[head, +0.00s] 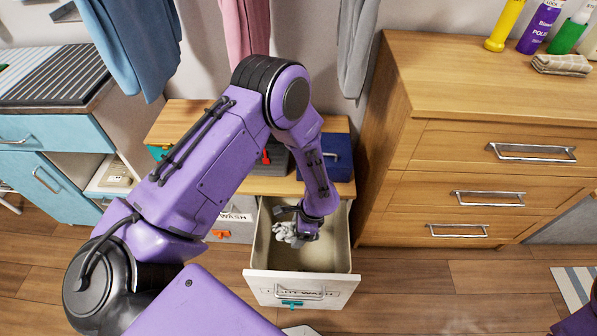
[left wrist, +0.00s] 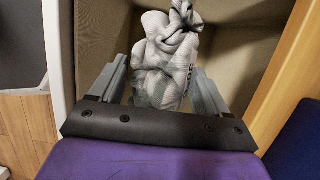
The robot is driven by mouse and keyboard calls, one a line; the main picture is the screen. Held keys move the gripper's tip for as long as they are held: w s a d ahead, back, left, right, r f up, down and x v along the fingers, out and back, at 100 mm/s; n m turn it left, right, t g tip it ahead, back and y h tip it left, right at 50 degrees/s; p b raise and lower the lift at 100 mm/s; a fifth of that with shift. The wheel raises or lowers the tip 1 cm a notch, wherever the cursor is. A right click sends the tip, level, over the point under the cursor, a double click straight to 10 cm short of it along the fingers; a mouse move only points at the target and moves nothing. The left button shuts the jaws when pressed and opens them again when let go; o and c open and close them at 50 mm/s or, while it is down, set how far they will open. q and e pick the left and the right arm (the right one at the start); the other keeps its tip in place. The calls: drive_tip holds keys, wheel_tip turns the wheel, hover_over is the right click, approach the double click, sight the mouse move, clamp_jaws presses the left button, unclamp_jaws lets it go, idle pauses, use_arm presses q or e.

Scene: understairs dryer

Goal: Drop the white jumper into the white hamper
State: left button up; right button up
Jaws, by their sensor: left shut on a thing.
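The white jumper (head: 284,232) is a small crumpled bundle in the jaws of my left gripper (head: 298,222). In the left wrist view the jumper (left wrist: 160,62) shows as grey-white folds bunched between the two fingers. The white hamper (head: 262,284) is a pulled-out bin with a white front, a lettered label partly reading "LIGHT WASH" and a teal tag below its handle. My left gripper points down within the hamper's opening, with the jumper inside its walls. I cannot tell how far the jumper is above the floor. My right gripper is out of view.
A grey bin front (head: 232,232) marked "WASH" with an orange tag is left of the hamper. A blue box (head: 338,166) stands on the wooden top behind. A wooden drawer chest (head: 470,170) stands close on the right. Clothes hang above. Floor in front is mostly clear.

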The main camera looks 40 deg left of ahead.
use_arm(q)
drive_tip(key=shift+s, duration=0.1)
drive_tip(key=o, duration=1.2)
drive_tip(key=shift+f, duration=0.1)
drive_tip(key=p+v, duration=0.1)
drive_tip(key=v, duration=0.9)
drive_tip(key=shift+d+r+p, duration=0.1)
drive_tip(key=shift+r+p, duration=0.15)
drive_tip(key=shift+p, duration=0.15)
